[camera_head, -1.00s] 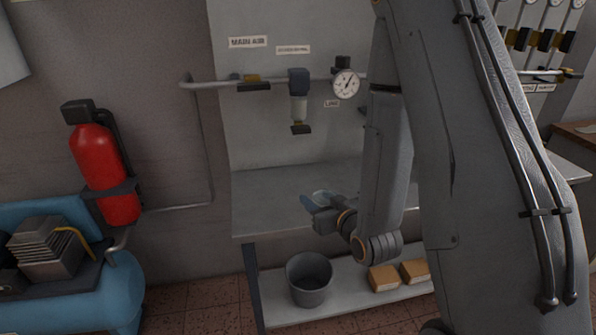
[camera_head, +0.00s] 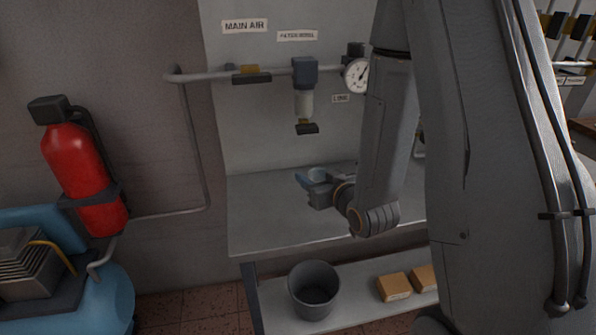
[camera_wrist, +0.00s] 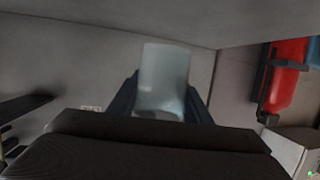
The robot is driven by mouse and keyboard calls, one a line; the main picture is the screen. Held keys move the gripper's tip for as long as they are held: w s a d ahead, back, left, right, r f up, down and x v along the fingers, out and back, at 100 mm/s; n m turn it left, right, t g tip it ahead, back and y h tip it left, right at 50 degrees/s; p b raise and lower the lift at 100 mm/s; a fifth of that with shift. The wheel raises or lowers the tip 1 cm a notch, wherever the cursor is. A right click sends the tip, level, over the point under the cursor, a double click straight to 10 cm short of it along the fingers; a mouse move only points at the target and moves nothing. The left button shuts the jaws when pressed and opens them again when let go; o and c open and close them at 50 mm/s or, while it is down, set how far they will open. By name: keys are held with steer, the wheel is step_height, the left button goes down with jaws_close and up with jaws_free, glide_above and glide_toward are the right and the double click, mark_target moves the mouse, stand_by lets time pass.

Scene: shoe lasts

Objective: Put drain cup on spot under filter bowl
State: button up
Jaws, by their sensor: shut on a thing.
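The drain cup (camera_wrist: 164,80) is a pale, see-through cup held between the two dark fingers of my gripper (camera_wrist: 160,103) in the wrist view. In the head view the cup (camera_head: 317,174) shows as a small pale shape at the end of my gripper (camera_head: 306,183), above the grey bench (camera_head: 262,215). My gripper is shut on it. The filter bowl (camera_head: 304,104) hangs from the pipe on the wall panel, above and slightly left of the cup, with a dark valve at its bottom. The spot under the bowl cannot be made out on the bench.
A pressure gauge (camera_head: 356,75) sits on the pipe (camera_head: 208,77) right of the bowl. A grey bucket (camera_head: 314,290) and cardboard boxes (camera_head: 394,287) stand on the lower shelf. A red extinguisher (camera_head: 80,170) is at left. The bench's left part looks clear.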

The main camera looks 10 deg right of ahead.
steer(key=w+p, duration=0.2)
steer(key=w, duration=1.5)
steer(key=shift+w+r, duration=0.1)
steer(key=shift+r, duration=0.05)
step_height(320, 180, down, 2)
steer(key=shift+f+p, duration=0.25)
steer(key=shift+p, duration=0.2)
steer(key=shift+f+p, duration=0.8)
steer(key=shift+f, duration=1.2)
steer(key=shift+f+p, duration=0.15)
steer(key=shift+p, duration=0.15)
steer(key=shift+w+f, duration=0.15)
steer(key=shift+f, duration=0.05)
steer(key=shift+f, duration=0.2)
steer(key=o, duration=1)
steer(key=shift+c, duration=0.2)
steer(key=shift+o, duration=0.7)
